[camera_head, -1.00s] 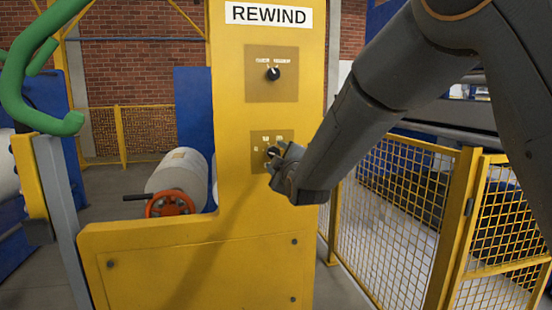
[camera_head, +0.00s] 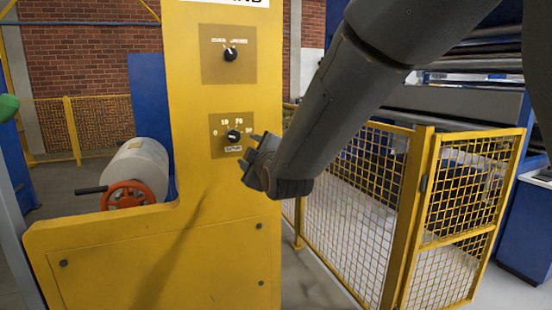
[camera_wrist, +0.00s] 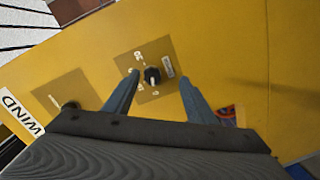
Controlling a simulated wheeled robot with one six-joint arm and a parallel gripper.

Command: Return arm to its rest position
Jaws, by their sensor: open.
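My gripper (camera_head: 258,152) is to the right of the lower black knob (camera_head: 234,136) on the yellow rewind panel (camera_head: 190,240). In the wrist view my gripper (camera_wrist: 158,85) has its two fingers apart, with the lower knob (camera_wrist: 152,76) seen between them and a visible gap on each side. The gripper holds nothing. The knob sits on a tan plate with a numbered dial. The upper black knob (camera_head: 230,54) sits on a similar plate above. My arm reaches in from the upper right.
A yellow mesh fence (camera_head: 350,190) stands right of the panel. A pale roller (camera_head: 138,165) with an orange handwheel (camera_head: 128,196) lies at left. A blue cabinet (camera_head: 525,230) is at far right. Grey floor shows beyond the fence and at lower right.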

